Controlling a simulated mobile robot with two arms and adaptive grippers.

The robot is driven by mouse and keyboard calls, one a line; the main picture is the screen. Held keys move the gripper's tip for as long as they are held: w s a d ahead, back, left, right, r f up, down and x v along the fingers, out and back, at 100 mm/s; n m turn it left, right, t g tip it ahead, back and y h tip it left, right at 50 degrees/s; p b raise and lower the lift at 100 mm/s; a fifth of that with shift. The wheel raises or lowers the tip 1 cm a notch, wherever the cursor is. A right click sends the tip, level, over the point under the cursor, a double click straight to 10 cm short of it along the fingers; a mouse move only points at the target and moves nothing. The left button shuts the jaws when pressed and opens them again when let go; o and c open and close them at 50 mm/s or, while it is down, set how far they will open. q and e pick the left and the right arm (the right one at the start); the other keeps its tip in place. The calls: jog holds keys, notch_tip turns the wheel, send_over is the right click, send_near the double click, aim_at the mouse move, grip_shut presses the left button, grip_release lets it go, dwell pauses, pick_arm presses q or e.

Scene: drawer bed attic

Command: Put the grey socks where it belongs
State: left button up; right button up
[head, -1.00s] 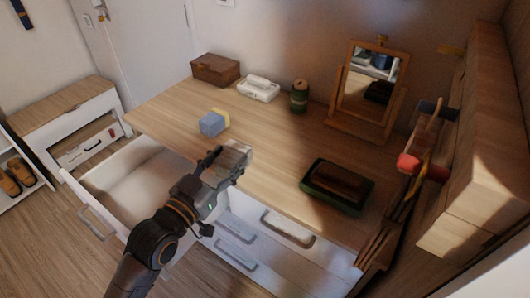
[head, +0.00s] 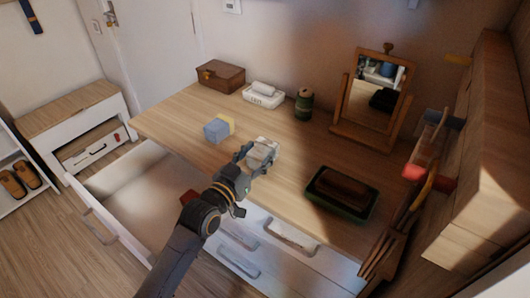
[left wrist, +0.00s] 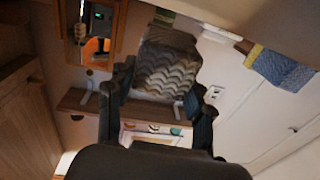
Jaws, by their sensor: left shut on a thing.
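The grey socks (head: 264,151), a folded bundle with a zigzag pattern, are in my left gripper (head: 256,156). The gripper is shut on them over the front part of the wooden dresser top (head: 290,165); I cannot tell the height. In the left wrist view the socks (left wrist: 165,65) sit between the two dark fingers. An open white drawer (head: 88,208) stands out below the dresser top at the left; my arm hides part of its inside. A small red thing (head: 189,197) shows there beside my arm. My right gripper is not in view.
A blue and yellow folded bundle (head: 216,130) lies left of my gripper. A dark green tray (head: 342,208) with a brown thing is at right. A brown box (head: 220,76), white case (head: 263,96), green spool (head: 304,105) and mirror (head: 372,98) stand along the back.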

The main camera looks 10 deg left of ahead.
aim_at(265, 154)
pick_arm(q)
jog(key=w, duration=0.1)
jog(key=w+f, duration=0.1)
jog(key=w+d, duration=0.1)
jog(key=shift+f+p, duration=0.3)
jog(key=shift+f, duration=0.05)
jog(key=shift+w+f, duration=0.15)
jog(key=shift+w, duration=0.1)
jog(key=shift+f, duration=0.15)
jog(key=shift+f, duration=0.15)
jog(key=o, duration=1.2)
jog(key=shift+c, duration=0.2)
jog(key=shift+f, duration=0.1)
